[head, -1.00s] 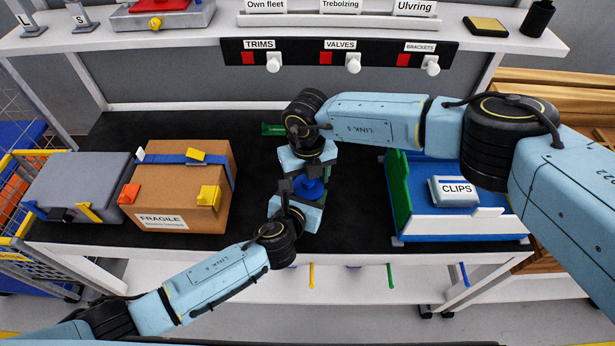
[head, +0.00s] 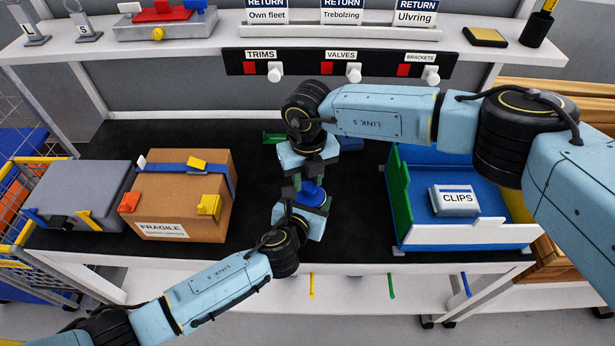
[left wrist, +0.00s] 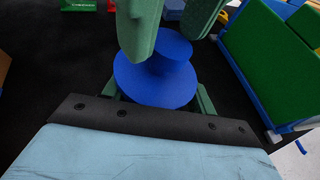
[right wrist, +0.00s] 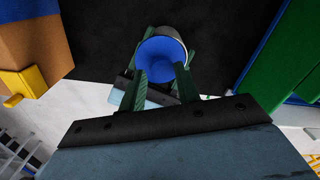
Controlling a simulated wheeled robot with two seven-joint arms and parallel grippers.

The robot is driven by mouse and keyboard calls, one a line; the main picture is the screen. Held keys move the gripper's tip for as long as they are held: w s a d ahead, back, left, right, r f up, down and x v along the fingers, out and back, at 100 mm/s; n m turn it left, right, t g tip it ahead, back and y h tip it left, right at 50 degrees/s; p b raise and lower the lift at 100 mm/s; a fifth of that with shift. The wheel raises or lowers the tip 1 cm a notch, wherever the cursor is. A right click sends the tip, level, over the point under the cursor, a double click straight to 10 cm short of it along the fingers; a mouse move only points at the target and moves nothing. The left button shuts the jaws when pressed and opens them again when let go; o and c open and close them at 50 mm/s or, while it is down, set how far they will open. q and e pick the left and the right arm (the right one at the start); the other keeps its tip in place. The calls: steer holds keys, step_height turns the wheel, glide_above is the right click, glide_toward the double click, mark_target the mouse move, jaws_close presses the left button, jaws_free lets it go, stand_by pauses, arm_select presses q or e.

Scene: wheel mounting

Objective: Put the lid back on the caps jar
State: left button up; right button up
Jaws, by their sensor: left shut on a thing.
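A blue lid with a round knob (head: 312,193) is between my two grippers above the dark worktop; the left wrist view shows its wide disc (left wrist: 150,82). My left gripper (head: 301,212) comes from below and is shut, apparently on the jar under the lid. The jar is mostly hidden; a pale curved edge (right wrist: 178,36) shows beside the blue in the right wrist view. My right gripper (head: 305,182) points down from above, its green fingers on either side of the knob. I cannot tell whether they press on it, or whether the lid is fully seated.
A cardboard box marked FRAGILE (head: 185,220) and a grey case (head: 78,192) stand at left. A blue tray (head: 415,232) with a CLIPS box (head: 454,201) stands at right. A shelf with a labelled knob panel (head: 340,62) runs along the back.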

mark_target(308, 186)
steer(key=c, duration=0.3)
steer(key=shift+d+f, duration=0.1)
arm_select(q)
steer(key=shift+r, duration=0.1)
arm_select(e)
steer(key=shift+f, duration=0.2)
steer(key=shift+w+d, duration=0.1)
steer(key=shift+d, duration=0.05)
steer(key=shift+r, duration=2.1)
arm_select(q)
steer(key=o, duration=1.4)
arm_select(e)
steer(key=shift+a, duration=0.2)
arm_select(q)
steer(key=shift+o, duration=0.2)
